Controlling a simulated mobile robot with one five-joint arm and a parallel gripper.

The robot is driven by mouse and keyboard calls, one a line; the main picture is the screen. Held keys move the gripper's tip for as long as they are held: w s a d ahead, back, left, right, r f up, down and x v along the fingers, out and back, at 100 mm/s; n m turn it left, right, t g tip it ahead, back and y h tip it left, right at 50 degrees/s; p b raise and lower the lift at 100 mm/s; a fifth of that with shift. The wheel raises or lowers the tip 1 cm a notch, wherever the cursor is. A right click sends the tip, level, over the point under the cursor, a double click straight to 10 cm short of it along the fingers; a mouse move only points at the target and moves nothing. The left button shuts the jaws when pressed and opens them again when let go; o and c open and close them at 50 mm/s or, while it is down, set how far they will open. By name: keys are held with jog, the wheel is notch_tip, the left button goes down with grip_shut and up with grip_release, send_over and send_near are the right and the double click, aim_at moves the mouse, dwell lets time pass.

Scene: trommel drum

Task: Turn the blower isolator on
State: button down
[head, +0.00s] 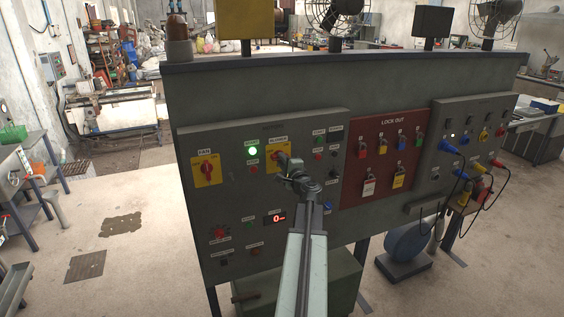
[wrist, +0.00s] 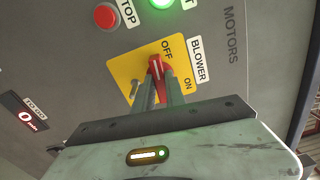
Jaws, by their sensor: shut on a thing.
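The blower isolator is a yellow plate (wrist: 130,70) marked OFF and ON under a BLOWER label, with a red handle (wrist: 155,65) on it. In the head view its plate (head: 270,166) is partly hidden behind my gripper (head: 284,162). In the wrist view my gripper (wrist: 158,88) is shut on the red handle, one finger on each side. The fingers hide part of the handle, so I cannot tell exactly which mark it points to.
The fan isolator (head: 207,170) is to the left on the same grey panel. A green lamp (head: 253,151) glows between them. A numeric display (head: 275,218) reads 0. The red lock-out board (head: 385,190) with padlocks is to the right. Open floor (head: 120,220) lies left.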

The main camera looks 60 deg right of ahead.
jog(key=m, duration=1.2)
jog(key=shift+m, duration=2.2)
jog(key=c, duration=1.4)
grip_release()
